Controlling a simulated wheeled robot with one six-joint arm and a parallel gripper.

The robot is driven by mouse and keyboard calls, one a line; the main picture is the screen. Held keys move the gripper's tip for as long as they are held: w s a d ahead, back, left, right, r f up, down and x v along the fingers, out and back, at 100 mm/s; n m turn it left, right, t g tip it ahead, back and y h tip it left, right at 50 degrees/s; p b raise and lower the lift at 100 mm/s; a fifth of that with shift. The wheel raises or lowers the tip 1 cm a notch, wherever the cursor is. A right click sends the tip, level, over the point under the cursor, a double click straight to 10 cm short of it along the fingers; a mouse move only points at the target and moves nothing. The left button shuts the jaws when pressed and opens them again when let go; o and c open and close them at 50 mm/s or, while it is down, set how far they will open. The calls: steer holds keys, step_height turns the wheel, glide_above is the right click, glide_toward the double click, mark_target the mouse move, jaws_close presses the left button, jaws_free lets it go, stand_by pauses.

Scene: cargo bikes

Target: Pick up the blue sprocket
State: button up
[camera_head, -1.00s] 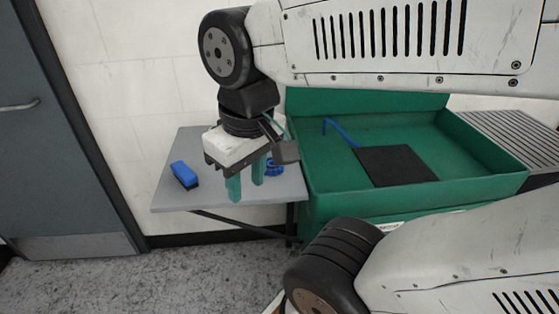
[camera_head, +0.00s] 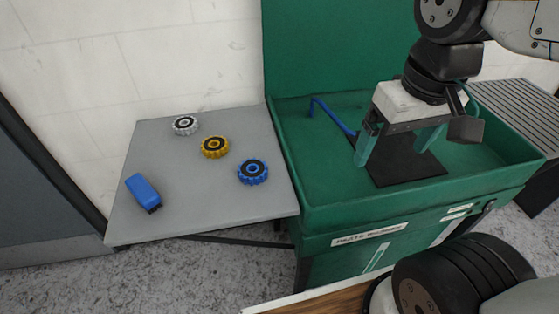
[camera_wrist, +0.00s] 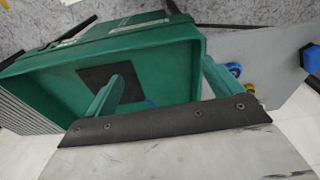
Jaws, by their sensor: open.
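The blue sprocket (camera_head: 253,172) lies flat on the grey side table (camera_head: 190,222), near its right edge beside the green basin. It also shows small in the wrist view (camera_wrist: 234,69), partly behind a finger. A yellow sprocket (camera_head: 215,147) and a grey sprocket (camera_head: 185,125) lie up and to the left of it. My gripper (camera_head: 398,148) has green fingers spread apart with nothing between them. It hangs over the green basin, well to the right of the blue sprocket. In the wrist view my gripper (camera_wrist: 160,92) is also empty.
A blue brush-like block (camera_head: 143,191) lies at the table's left. The green basin (camera_head: 315,195) has raised walls next to the table and holds a dark mat (camera_head: 400,173) and a blue hose (camera_head: 333,117). A grooved grey surface (camera_head: 515,110) stands right.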

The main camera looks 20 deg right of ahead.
steer(key=w+a+f+n, duration=0.1)
steer(key=w+a+f, duration=0.1)
steer(key=w+a, duration=0.5)
steer(key=n+g, duration=0.1)
steer(key=n, duration=0.1)
glide_above(252, 168)
step_height(252, 168, down, 8)
steer(key=shift+f, duration=0.25)
step_height(252, 168, down, 6)
steer(key=shift+s+f, duration=0.1)
steer(key=shift+f, duration=0.7)
steer(key=c, duration=1.3)
steer(key=shift+c, duration=0.2)
steer(key=shift+r, duration=0.1)
